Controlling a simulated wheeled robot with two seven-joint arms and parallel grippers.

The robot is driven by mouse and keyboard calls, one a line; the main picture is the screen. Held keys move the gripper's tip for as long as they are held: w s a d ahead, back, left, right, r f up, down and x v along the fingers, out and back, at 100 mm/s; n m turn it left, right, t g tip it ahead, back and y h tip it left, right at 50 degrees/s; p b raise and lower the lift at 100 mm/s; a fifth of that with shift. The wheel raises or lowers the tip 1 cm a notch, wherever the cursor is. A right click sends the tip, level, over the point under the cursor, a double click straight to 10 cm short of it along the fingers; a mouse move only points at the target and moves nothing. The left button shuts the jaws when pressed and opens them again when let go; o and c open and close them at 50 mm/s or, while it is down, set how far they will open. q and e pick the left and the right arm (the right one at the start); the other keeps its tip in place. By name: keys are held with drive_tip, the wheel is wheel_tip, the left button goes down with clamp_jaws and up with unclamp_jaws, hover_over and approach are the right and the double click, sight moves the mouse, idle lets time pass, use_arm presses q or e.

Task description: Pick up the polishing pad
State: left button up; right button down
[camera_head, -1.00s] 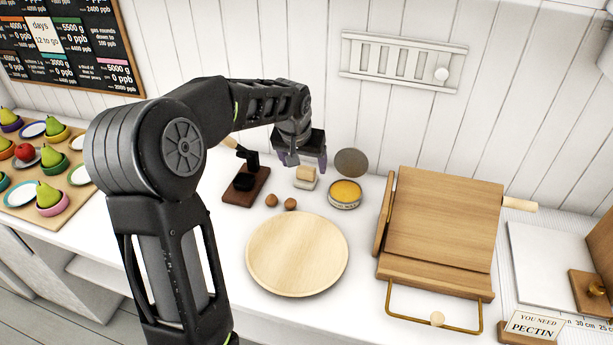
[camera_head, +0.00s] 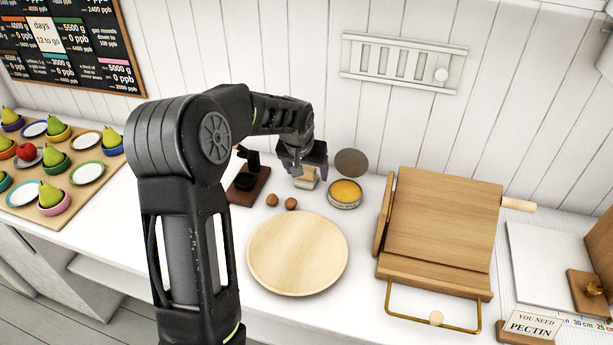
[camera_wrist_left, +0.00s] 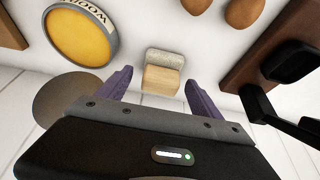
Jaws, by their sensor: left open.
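The polishing pad appears to be the small block with a wooden part and a pale grey layer (camera_head: 306,181). It stands on the white counter between the brown stand and the yellow tin. In the left wrist view the pad (camera_wrist_left: 161,76) lies just beyond and between the purple fingertips. My left gripper (camera_head: 303,167) is open and empty above the pad, hiding part of it in the head view. In the wrist view the open left gripper (camera_wrist_left: 158,88) has a finger on either side of the pad's line, with no contact visible. My right gripper is not in view.
A tin of yellow wax (camera_head: 345,193) stands right of the pad, its round lid (camera_head: 351,162) behind. A brown stand (camera_head: 247,187) is at left, with two brown balls (camera_head: 281,201) in front. A round wooden board (camera_head: 297,254) and a wooden press (camera_head: 440,228) are nearer.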

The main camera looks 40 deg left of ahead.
use_arm(q)
drive_tip(key=shift+c, duration=0.4)
drive_tip(key=c, duration=1.4)
